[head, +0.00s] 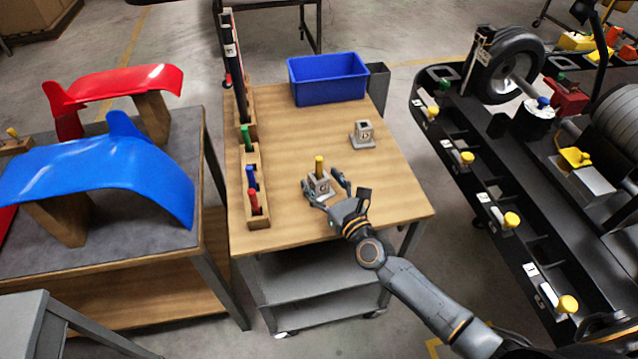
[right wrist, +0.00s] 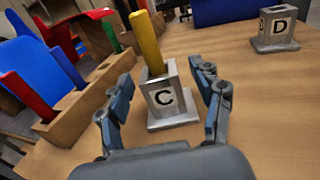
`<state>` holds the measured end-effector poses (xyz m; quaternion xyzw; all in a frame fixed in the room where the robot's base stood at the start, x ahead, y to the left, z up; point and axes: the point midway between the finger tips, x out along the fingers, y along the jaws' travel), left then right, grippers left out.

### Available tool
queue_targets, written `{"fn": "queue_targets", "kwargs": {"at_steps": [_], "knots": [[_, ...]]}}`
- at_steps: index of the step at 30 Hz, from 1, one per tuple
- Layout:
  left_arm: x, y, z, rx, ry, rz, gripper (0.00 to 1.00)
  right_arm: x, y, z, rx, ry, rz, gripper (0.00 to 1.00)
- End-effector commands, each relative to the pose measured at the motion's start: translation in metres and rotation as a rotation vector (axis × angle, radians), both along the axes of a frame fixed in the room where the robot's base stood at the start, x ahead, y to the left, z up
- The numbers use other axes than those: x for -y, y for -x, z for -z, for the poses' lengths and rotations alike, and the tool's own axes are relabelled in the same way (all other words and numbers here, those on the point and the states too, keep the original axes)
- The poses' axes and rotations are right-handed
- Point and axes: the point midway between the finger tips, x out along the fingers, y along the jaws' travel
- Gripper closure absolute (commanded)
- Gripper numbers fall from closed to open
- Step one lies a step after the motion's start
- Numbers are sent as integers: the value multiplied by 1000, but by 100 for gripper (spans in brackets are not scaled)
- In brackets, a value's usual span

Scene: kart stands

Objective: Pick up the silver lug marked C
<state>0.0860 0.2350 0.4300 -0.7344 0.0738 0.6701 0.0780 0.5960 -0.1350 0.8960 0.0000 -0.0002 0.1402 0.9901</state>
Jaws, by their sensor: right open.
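The silver lug marked C (head: 321,187) stands upright on the wooden table, near its front. A yellow peg (head: 319,164) stands in its top. In the right wrist view the lug (right wrist: 168,98) shows its square base and the black letter C facing me, with the yellow peg (right wrist: 147,42) rising from it. My right gripper (head: 325,185) is open, one finger on each side of the lug. In the right wrist view a gap shows between each finger and the lug. My left gripper is not in view.
A second silver lug marked D (head: 363,134) stands farther back to the right. A wooden rack (head: 258,212) with green, blue and red pegs runs along the left edge. A blue bin (head: 328,80) is at the back. The table's right side is clear.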

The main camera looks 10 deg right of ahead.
Motion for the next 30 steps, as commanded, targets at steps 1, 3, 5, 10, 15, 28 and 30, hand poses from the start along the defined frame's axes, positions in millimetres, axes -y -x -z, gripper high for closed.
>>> {"fn": "queue_targets", "kwargs": {"at_steps": [1,3,5,10,15,28,30], "knots": [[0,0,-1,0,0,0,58,-2,-7,-1,1,1,0,34],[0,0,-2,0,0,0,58,-4,-13,-1,1,2,-1,34],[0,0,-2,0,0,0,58,-5,-16,0,0,1,0,34],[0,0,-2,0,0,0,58,-5,-17,0,0,-1,0,34],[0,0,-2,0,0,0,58,-5,-17,0,0,0,0,54],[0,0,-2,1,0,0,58,-5,-17,-2,3,-1,1,100],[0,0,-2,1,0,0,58,-5,-17,-2,3,-1,1,100]]}}
